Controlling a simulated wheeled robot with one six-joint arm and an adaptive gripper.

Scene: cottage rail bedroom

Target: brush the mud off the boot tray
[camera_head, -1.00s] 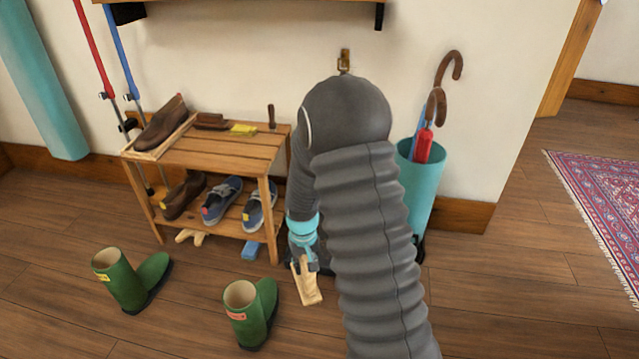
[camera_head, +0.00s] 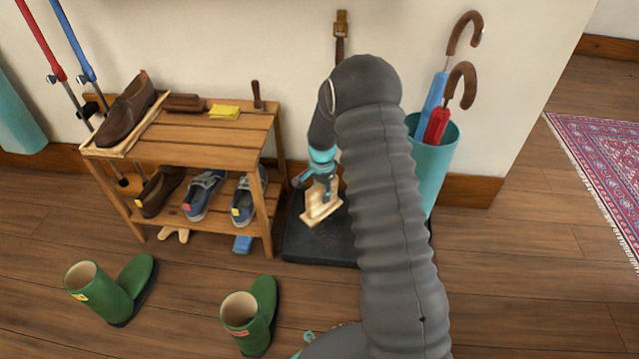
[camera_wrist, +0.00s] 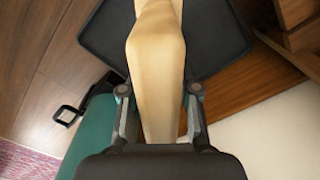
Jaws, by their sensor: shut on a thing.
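My gripper (camera_head: 322,183) is shut on a pale wooden brush (camera_head: 321,208), held over the boot tray. In the wrist view the brush's pale body (camera_wrist: 158,60) runs up between the fingers (camera_wrist: 157,115); no bristles can be made out. The boot tray (camera_head: 305,247) is a dark, flat tray on the floor, right of the shoe bench, with its right part hidden behind my arm. It also shows in the wrist view (camera_wrist: 220,35). I cannot make out any mud on its visible part, nor whether the brush touches it.
A wooden shoe bench (camera_head: 190,148) with shoes stands left of the tray. A teal umbrella stand (camera_head: 430,165) stands right of it. Two green boots (camera_head: 115,290), (camera_head: 252,315) stand on the floor in front. Open floor lies at the right, towards a patterned rug (camera_head: 605,175).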

